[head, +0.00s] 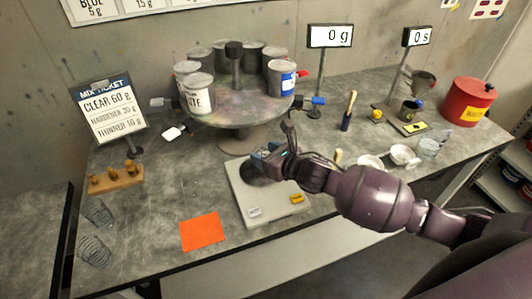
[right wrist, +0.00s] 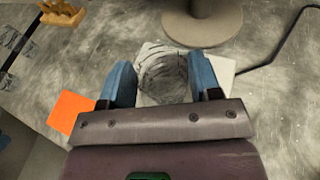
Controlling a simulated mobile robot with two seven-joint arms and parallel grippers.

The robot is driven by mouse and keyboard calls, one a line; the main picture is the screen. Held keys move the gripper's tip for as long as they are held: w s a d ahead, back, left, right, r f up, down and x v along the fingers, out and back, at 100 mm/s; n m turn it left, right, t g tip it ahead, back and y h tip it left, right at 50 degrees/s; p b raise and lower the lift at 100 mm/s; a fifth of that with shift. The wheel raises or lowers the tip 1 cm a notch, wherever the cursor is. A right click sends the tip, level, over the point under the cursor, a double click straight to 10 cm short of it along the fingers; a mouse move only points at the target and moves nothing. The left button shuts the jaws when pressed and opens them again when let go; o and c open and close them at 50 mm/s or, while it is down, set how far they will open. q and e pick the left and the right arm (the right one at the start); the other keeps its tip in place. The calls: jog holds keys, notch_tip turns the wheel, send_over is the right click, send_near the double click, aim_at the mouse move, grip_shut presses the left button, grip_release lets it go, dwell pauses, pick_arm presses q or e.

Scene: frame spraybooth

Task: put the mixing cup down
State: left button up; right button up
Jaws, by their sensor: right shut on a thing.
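The mixing cup (right wrist: 165,76) is clear with dark marking lines, and I look down into it in the right wrist view. My right gripper (right wrist: 163,84) is shut on it, one blue finger on each side. In the head view my right gripper (head: 268,160) is over the back part of the pale scale (head: 275,207), and the cup is mostly hidden there. A corner of the scale also shows behind the cup in the right wrist view. I cannot tell whether the cup touches the scale's pan. My left gripper is not in view.
The scale display (head: 330,36) reads 0 g. A turntable (head: 238,112) with several cans stands behind the scale. An orange sheet (head: 202,232) lies left of it, with two clear cups (head: 98,212) farther left. White bowls (head: 402,155) stand to the right.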

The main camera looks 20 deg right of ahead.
jog(key=shift+f, duration=0.35)
jog(key=o, duration=1.3)
jog(key=shift+c, duration=0.2)
jog(key=b+v, duration=0.1)
jog(key=v, duration=0.9)
jog(key=shift+s+d, duration=0.15)
jog(key=shift+s, duration=0.15)
jog(key=shift+r, duration=0.1)
